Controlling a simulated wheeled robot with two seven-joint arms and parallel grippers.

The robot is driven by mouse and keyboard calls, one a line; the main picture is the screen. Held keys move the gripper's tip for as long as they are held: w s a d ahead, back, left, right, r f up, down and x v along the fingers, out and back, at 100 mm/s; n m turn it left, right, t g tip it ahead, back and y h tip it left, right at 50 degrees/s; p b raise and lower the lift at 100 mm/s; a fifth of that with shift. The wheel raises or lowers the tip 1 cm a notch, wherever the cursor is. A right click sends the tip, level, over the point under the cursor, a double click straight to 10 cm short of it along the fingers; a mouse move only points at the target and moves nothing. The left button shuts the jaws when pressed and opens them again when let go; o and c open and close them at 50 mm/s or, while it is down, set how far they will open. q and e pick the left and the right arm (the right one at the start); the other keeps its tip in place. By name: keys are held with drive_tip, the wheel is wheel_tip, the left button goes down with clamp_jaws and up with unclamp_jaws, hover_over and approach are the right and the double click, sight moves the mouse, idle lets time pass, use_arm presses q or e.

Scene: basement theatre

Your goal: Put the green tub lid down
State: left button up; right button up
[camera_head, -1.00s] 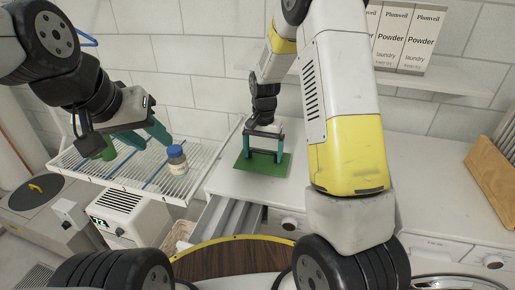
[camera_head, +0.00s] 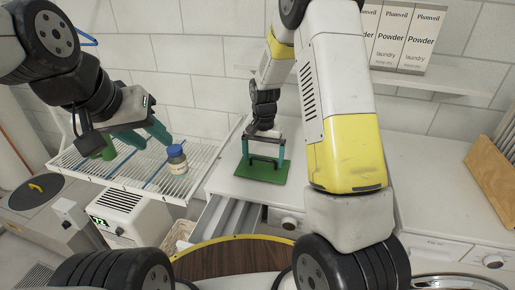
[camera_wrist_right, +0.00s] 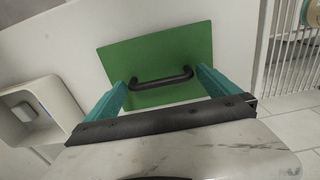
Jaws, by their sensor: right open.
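The green tub lid (camera_head: 262,176) lies flat on the white counter top, near its left front part. It is a flat green rectangle with a black bar handle, clear in the right wrist view (camera_wrist_right: 160,55). My right gripper (camera_head: 264,158) is open just above the lid, with its two teal fingers apart on either side of the handle. In the right wrist view the fingers (camera_wrist_right: 165,85) do not touch the handle. My left gripper (camera_head: 140,138) is over the wire rack at the left, with its teal fingers apart; a green item (camera_head: 105,150) shows beside them.
A blue-capped jar (camera_head: 177,160) stands on the white wire rack (camera_head: 120,180). An open drawer (camera_head: 218,222) sits below the counter's front edge. Powder boxes (camera_head: 408,38) stand on a shelf. A wooden holder (camera_head: 490,165) is at the far right. Counter space (camera_head: 430,180) is free right of my arm.

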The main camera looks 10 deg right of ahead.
wheel_tip(320, 180, up, 11)
drive_tip(key=s+d+r+n+t+y, duration=0.2)
drive_tip(key=s+r+t, duration=0.1)
drive_tip(key=s+r, duration=0.85)
drive_tip(key=s+r+n+t, duration=0.3)
drive_tip(key=s+r, duration=0.1)
drive_tip(key=s, duration=0.8)
drive_tip(key=shift+s+d, duration=0.25)
drive_tip(key=shift+d, duration=0.15)
